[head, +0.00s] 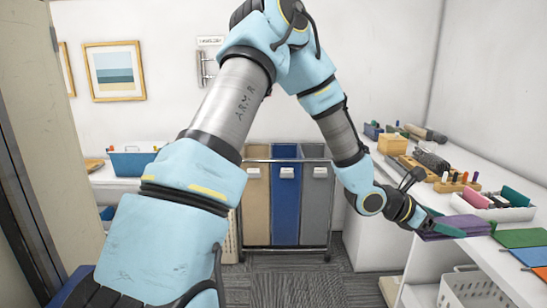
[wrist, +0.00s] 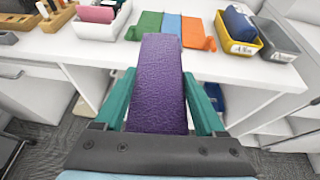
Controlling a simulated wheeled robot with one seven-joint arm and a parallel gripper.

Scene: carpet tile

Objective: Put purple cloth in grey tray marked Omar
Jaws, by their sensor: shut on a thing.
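My gripper (head: 432,222) is shut on the purple cloth (head: 455,226), a folded, textured piece near the front edge of the right-hand counter. In the wrist view the purple cloth (wrist: 160,85) lies between my two teal fingers and reaches forward over the counter edge. A grey tray (wrist: 278,40) with a white label stands at the far right of the counter in the wrist view. The writing on its label is too small to read surely. The grey tray is not in the head view.
Beside the grey tray is a yellow tray (wrist: 245,48) holding a dark blue item. Green (wrist: 148,24), blue and orange cloths lie flat on the counter (wrist: 60,42). A white box (wrist: 98,28) holds pink and green things. Bins (head: 286,200) stand at the back.

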